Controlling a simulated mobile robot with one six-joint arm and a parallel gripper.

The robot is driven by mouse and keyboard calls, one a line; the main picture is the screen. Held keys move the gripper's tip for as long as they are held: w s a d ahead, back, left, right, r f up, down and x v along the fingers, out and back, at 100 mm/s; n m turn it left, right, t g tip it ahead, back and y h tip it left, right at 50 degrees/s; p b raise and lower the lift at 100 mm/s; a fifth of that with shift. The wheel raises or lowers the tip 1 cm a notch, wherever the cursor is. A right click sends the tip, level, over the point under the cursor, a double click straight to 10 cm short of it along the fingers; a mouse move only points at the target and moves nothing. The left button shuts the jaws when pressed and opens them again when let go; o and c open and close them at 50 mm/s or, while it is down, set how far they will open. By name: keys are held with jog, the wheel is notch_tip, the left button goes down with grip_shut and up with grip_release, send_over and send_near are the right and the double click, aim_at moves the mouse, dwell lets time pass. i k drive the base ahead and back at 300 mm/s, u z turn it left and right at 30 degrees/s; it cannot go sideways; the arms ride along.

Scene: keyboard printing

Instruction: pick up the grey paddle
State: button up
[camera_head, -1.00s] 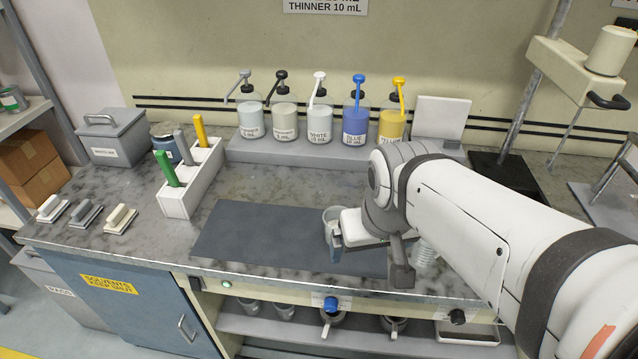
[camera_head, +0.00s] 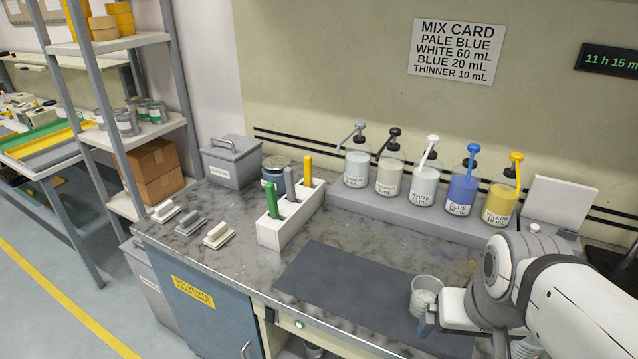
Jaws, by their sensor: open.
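The grey paddle (camera_head: 291,186) stands upright in a white holder (camera_head: 283,229), between a green paddle (camera_head: 271,201) and a yellow paddle (camera_head: 308,170). Only its upper part shows; the lower part is hidden in the holder. My gripper (camera_head: 427,322) is low over the dark mat at the right, well away from the holder. It is open, beside a clear cup (camera_head: 426,284) with pale contents. I cannot tell whether a finger touches the cup.
Several pump bottles (camera_head: 424,184) stand on a grey ledge behind the dark mat (camera_head: 340,284). Small blocks with handles (camera_head: 218,235) lie left of the holder. A grey lidded bin (camera_head: 231,165) and a blue-labelled jar (camera_head: 274,174) stand behind it.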

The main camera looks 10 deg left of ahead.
aim_at(288, 173)
jog(key=z, duration=2)
jog(key=k, duration=1.3)
jog(key=u, duration=2.1)
jog(key=i, duration=1)
jog(key=u, duration=0.05)
